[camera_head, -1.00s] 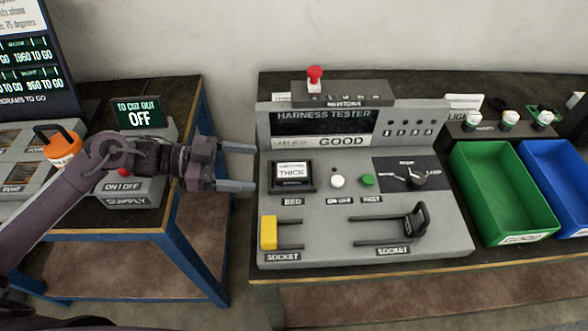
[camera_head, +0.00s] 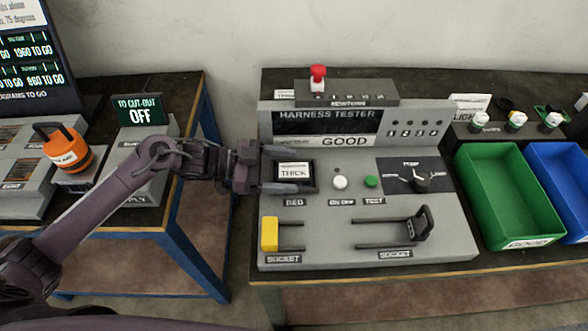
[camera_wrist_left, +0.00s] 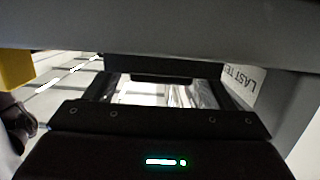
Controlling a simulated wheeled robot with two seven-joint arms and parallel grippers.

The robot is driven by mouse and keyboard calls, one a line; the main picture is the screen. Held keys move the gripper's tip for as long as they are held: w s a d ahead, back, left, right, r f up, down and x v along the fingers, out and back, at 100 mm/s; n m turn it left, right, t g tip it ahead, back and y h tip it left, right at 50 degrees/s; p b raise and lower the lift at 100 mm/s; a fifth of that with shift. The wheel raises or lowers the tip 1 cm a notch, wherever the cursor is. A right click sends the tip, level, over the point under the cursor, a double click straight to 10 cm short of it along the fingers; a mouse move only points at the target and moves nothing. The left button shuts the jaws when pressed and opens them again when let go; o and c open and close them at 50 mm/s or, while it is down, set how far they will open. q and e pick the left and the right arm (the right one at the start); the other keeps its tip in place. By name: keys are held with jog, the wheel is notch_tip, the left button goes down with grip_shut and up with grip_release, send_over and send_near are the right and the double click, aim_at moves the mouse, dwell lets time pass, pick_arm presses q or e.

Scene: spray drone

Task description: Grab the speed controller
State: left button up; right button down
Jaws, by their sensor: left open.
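No part is plainly marked as a speed controller. A dark block with a white card reading THICK (camera_head: 294,171) sits at the place labelled BED on the grey harness tester (camera_head: 330,226); I cannot tell whether it is the controller. My left gripper (camera_head: 282,168) is open, with one finger at the block's far side and the other at its near side. I see no grip on it. In the left wrist view a pale item in a dark frame (camera_wrist_left: 150,92) shows beyond the gripper body, partly hidden. My right gripper is not in view.
A yellow socket block (camera_head: 269,234) and a black sliding socket (camera_head: 420,223) stand on the tester's front. Green (camera_head: 505,232) and blue (camera_head: 580,210) bins stand at right.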

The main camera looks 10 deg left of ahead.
pick_arm(q)
jog(key=c, duration=1.1)
